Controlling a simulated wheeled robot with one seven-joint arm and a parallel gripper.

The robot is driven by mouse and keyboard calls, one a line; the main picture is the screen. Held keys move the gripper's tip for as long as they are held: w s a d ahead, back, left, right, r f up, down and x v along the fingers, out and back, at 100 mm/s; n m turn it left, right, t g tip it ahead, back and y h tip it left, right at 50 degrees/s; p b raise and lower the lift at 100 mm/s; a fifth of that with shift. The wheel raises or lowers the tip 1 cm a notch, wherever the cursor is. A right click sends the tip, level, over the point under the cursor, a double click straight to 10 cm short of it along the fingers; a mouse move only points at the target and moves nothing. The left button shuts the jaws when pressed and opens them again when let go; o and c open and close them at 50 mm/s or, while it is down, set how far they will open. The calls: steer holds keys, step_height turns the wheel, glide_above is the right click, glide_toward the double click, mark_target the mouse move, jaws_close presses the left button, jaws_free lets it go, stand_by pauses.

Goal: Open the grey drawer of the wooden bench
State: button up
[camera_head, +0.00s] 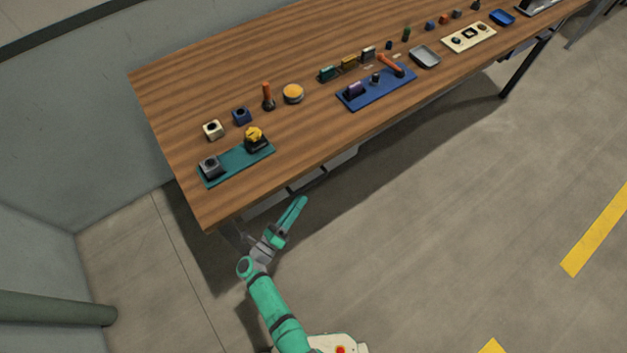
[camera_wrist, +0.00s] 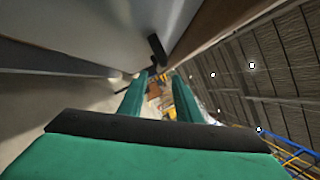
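The wooden bench (camera_head: 330,130) runs diagonally across the head view. Below its front edge, grey drawer faces show in part, one of them near my gripper (camera_head: 340,160). In the wrist view a grey drawer face (camera_wrist: 110,25) fills the upper left, with a short black handle (camera_wrist: 157,48) on it. My gripper (camera_head: 298,203) is low in front of the bench's near left part, below the tabletop. In the wrist view its two teal fingers (camera_wrist: 160,80) are apart with nothing between them, and the handle lies just beyond the tips. I cannot tell whether a drawer is pulled out.
A teal board (camera_head: 235,166) with fixtures sits at the bench's near left corner. A blue board (camera_head: 378,88), a grey tray (camera_head: 424,56) and several small parts stand farther along. Open concrete floor (camera_head: 460,200) lies to the right; a wall (camera_head: 70,120) stands left.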

mark_target(314, 180)
steer(key=x, duration=0.9)
steer(key=shift+w+d, duration=0.25)
steer(key=shift+s+d, duration=0.1)
steer(key=shift+c, duration=0.3)
jaws_close()
